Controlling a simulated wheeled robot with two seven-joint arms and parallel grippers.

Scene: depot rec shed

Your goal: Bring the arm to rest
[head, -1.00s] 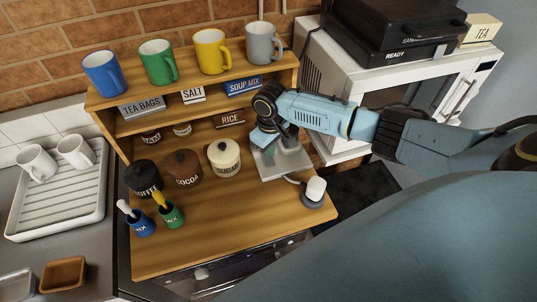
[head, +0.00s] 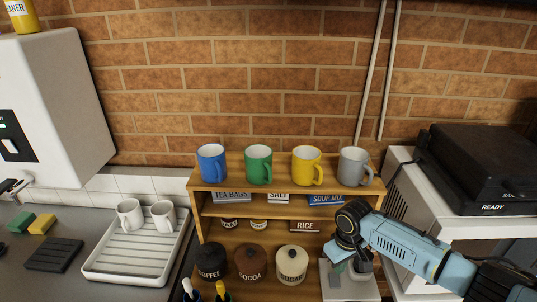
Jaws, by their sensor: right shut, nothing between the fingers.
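My right arm comes in from the lower right in pale blue. Its gripper (head: 343,262) points down, shut and empty, in front of the right end of the wooden shelf (head: 232,208). The gripper is over a light grey plate-like device (head: 340,291) on the shelf unit's lower board. Whether the fingertips touch anything there is hard to tell, as the dark wrist hides part of it. My left gripper does not show.
Blue (head: 211,163), green (head: 258,165), yellow (head: 306,166) and grey (head: 354,167) mugs line the top shelf. Coffee (head: 211,261), cocoa (head: 251,263) and sugar (head: 292,264) jars stand below. A white drying rack (head: 118,262) holds two white mugs. A white microwave (head: 410,206) is at right.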

